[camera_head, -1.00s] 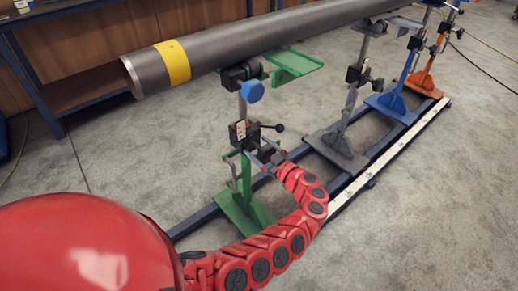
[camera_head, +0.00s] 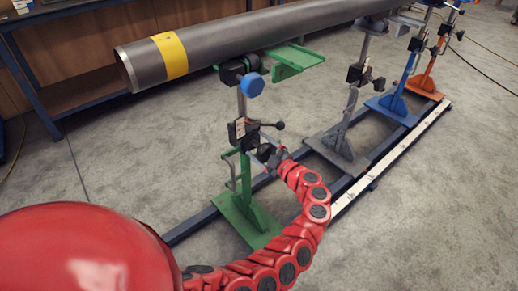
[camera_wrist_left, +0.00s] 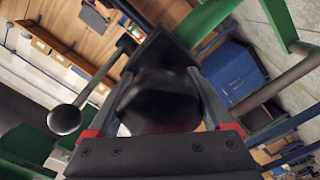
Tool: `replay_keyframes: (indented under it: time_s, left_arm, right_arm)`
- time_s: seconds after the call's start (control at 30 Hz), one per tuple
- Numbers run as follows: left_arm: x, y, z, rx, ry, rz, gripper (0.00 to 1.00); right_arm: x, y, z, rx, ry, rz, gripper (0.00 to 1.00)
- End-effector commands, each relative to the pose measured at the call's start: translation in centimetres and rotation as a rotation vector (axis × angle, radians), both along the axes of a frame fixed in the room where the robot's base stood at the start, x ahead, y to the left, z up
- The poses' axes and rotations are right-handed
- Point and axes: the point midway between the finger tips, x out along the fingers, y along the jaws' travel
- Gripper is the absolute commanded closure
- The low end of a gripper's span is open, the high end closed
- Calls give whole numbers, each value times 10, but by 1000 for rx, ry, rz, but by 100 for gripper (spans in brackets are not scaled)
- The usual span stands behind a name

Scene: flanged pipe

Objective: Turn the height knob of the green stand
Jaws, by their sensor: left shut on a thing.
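The green stand (camera_head: 246,172) rises from a green base plate and carries the near part of a grey pipe (camera_head: 220,45) with a yellow band. A black clamp block sits on its post, with a ball-ended lever (camera_head: 279,125) that also shows in the left wrist view (camera_wrist_left: 65,118). My left gripper (camera_head: 267,153) is at the right side of this block. It is shut on a dark, rounded knob (camera_wrist_left: 160,100), seen between the fingers in the left wrist view. The knob is mostly hidden by the gripper in the head view. My right gripper is not in view.
A blue knob (camera_head: 253,85) sits higher on the green stand. Grey, blue (camera_head: 390,103) and orange stands follow along a dark floor rail with a white strip (camera_head: 385,160). A workbench (camera_head: 70,85) stands at the back left.

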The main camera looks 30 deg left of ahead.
Motion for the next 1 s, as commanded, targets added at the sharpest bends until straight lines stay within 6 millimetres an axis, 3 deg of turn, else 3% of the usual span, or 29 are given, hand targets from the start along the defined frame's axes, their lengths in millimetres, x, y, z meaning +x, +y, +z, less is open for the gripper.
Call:
replay_keyframes:
  time_s: [0.53, 0.57, 0.6, 0.63, 0.87, 1.0]
  left_arm:
    - [-1, -1, -3, -14, -24, 0, 70]
    - [-1, -1, -3, -14, -24, 0, 11]
    - [0, -1, -3, -13, -24, -1, 4]
    - [0, -1, -2, -13, -24, -1, 0]
    - [0, -1, -1, -12, -26, 0, 0]
    - [-3, -11, 0, -12, -26, -3, 0]
  right_arm:
    - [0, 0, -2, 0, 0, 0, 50]
    - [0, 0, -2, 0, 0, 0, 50]
    - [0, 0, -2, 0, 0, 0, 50]
    - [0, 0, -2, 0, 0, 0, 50]
    - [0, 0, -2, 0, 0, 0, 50]
    - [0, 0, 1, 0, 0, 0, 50]
